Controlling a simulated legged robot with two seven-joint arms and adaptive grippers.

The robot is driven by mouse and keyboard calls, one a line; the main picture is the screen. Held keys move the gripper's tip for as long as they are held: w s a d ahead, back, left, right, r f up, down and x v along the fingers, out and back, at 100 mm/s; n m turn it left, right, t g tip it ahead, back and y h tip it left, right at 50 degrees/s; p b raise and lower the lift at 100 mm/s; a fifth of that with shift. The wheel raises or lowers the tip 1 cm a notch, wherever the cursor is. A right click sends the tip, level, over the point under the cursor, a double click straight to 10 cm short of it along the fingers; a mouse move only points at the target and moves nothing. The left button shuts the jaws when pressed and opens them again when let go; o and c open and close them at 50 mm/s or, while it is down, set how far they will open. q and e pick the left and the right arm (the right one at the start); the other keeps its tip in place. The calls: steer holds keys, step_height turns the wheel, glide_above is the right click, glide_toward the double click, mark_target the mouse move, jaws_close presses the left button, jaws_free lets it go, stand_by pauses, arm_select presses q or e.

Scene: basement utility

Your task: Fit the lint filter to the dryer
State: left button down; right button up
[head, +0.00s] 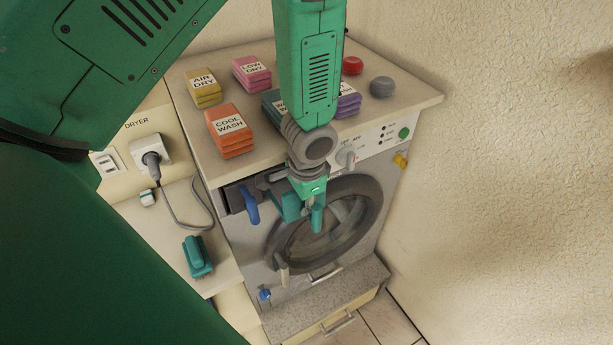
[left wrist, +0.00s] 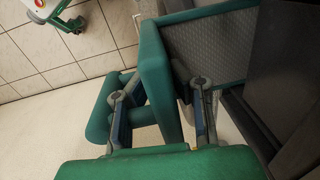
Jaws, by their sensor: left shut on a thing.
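The lint filter (left wrist: 153,62) shows in the left wrist view as a teal frame around grey mesh, with a teal handle bar (left wrist: 100,108) at its left. My left gripper (left wrist: 163,118) is shut on it, one finger on each side of its teal grip. In the head view, the left gripper (head: 304,204) is in front of the upper part of the dryer (head: 290,258), and only teal pieces of the filter (head: 317,218) show there. A dark opening (head: 235,197) is at the dryer's upper left. I cannot tell whether the filter's far edge is inside it. My right gripper is out of view.
Coloured label stacks, such as the orange one (head: 230,132), and a red knob (head: 352,65) are on the dryer top (head: 270,155). A plug and cord (head: 153,160) and a teal brush-like object (head: 197,257) are at left. A wall (head: 500,200) closes the right side.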

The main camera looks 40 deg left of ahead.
mark_target(318, 221)
arm_select(q)
steer(key=shift+w+a, duration=0.25)
steer(key=shift+a, duration=0.3)
steer(key=shift+w+a, duration=0.2)
steer(key=shift+a, duration=0.35)
steer(key=shift+s+d, duration=0.55)
steer(key=shift+d, duration=0.8)
steer(key=shift+s+d, duration=0.55)
steer(key=shift+d, duration=0.75)
steer(key=shift+s+d, duration=0.55)
steer(key=shift+d, duration=0.8)
steer(key=shift+r, duration=0.1)
steer(key=shift+w+a, duration=0.1)
steer(key=shift+a, duration=0.05)
steer(key=shift+w+a, duration=0.5)
steer(key=shift+a, duration=0.75)
steer(key=shift+w+a, duration=0.55)
steer(key=shift+a, duration=0.7)
steer(key=shift+w+a, duration=0.5)
steer(key=shift+a, duration=0.75)
steer(key=c, duration=1.5)
jaws_free()
steer(key=shift+o, duration=0.2)
